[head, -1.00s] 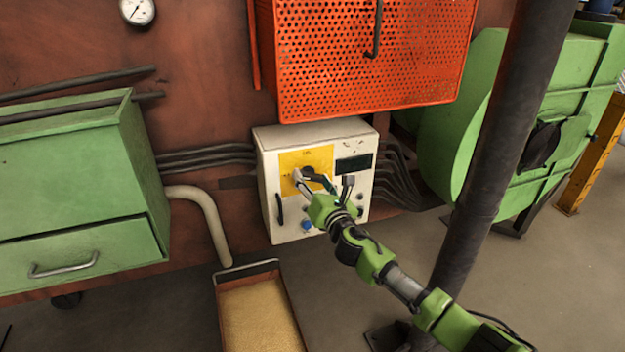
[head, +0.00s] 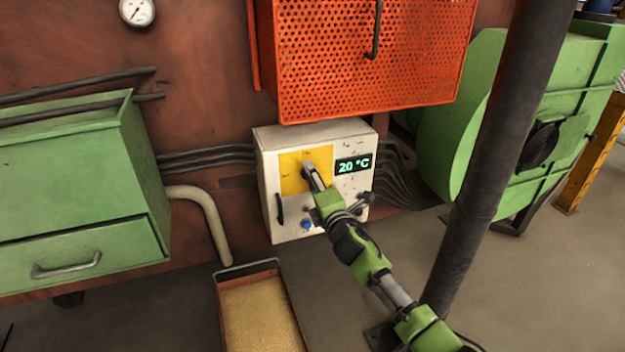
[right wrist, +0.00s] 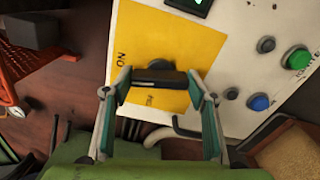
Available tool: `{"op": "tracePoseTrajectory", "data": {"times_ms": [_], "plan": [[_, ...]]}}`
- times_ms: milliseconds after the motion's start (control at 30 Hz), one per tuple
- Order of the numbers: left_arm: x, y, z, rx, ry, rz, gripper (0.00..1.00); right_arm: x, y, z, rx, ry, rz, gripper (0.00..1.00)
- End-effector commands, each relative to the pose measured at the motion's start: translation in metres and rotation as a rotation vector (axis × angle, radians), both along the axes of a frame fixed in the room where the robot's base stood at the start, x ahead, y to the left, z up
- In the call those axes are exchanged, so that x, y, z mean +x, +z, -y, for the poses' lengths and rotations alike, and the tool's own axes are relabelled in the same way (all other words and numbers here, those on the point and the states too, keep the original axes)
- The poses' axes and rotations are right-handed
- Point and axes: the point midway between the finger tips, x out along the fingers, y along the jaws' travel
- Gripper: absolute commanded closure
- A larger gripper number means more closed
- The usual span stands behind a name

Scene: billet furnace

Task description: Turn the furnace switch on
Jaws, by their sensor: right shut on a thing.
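The furnace control box (head: 267,185) is pale, with a yellow switch plate (head: 291,183) on its front and a lit display (head: 353,165) reading "20 °C". My right gripper (head: 309,168) is at the yellow plate. In the right wrist view, its two fingers (right wrist: 157,82) are closed on both sides of the dark switch handle (right wrist: 160,74). An "ON" label shows on the yellow plate (right wrist: 165,40) beside the handle. The arm hides part of the box's lower front. My left gripper is not in view.
An orange perforated guard (head: 365,55) hangs just above the box. A dark post (head: 490,170) stands right of my arm. A tray of yellowish grains (head: 262,315) lies below. A green cabinet (head: 70,190) stands at left, a green machine (head: 450,120) at right.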

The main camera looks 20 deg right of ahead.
Motion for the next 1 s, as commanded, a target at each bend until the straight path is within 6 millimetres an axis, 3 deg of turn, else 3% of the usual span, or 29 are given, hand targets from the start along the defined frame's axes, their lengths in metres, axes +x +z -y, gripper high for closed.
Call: {"op": "tracePoseTrajectory", "data": {"times_ms": [400, 1000], "plan": [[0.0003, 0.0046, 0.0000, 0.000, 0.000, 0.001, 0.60, 0.0000, -0.0005, 0.0005, 0.207, -0.001, -0.008, 0.69], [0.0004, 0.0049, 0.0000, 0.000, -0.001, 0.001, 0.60, 0.0000, -0.0010, 0.0007, 0.242, -0.001, -0.010, 0.69]]}}
